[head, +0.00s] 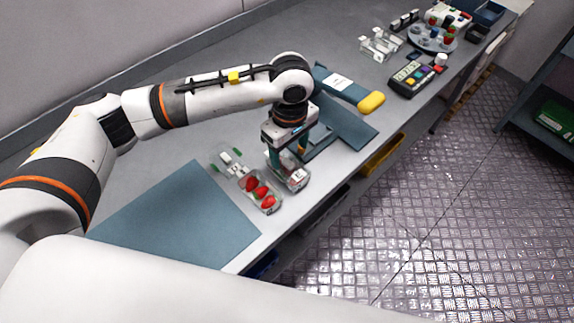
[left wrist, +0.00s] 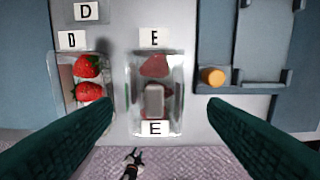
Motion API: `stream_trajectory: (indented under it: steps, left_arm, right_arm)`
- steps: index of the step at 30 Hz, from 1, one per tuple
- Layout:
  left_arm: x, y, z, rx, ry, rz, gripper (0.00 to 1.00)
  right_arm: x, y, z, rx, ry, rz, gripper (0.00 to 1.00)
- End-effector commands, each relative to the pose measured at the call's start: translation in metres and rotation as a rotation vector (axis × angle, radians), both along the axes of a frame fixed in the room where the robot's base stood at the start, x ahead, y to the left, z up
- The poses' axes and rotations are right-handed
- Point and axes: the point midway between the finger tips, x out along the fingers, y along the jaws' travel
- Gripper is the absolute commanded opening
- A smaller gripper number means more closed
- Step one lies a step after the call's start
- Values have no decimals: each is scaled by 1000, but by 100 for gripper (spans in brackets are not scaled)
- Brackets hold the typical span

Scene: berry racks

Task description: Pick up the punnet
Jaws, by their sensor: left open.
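A clear punnet (left wrist: 137,75) with red berries and an "E" label lies between the spread fingers of my left gripper (left wrist: 160,106) in the left wrist view. A grey block shape covers part of its berries. In the head view my left gripper (head: 285,150) points down just above this punnet (head: 297,180) and hides part of it. The gripper is open, with a gap to the punnet on both sides. A second clear punnet (head: 260,193) with strawberries stands close by on the left; it also shows in the left wrist view (left wrist: 68,102).
"D" cards (left wrist: 86,11) and an "E" card (left wrist: 154,38) lie behind the punnets. A blue-grey mat (head: 180,220) covers the left of the table. A blue-grey fixture (head: 345,125) stands right. The table's front edge is close to the punnets.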

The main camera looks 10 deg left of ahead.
Motion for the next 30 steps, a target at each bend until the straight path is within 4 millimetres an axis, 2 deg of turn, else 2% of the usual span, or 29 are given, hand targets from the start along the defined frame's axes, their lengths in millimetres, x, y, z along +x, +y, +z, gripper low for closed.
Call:
stream_trajectory:
  steps: [5, 8, 13, 18, 25, 26, 30]
  left_arm:
    - [0, 0, -15, 0, 1, 2, 68]
    - [-2, 0, -22, -1, 4, 2, 68]
    - [-9, -1, -46, -1, 6, 2, 68]
    - [-8, -2, -66, -1, 3, 1, 68]
    - [-7, -2, -69, -2, 0, 1, 68]
    - [-7, -2, -69, -2, 0, 1, 66]
    - [-7, -2, -69, -2, 0, 2, 43]
  right_arm:
    - [-3, -3, 6, -4, 5, 1, 36]
    - [0, 1, 12, 1, 1, -1, 36]
    - [7, 13, 30, 16, -10, -5, 36]
    - [8, 15, 32, 19, -11, -4, 36]
    - [7, 13, 31, 16, -11, -3, 36]
    - [7, 12, 31, 16, -11, -3, 36]
    - [7, 9, 31, 12, -11, -1, 36]
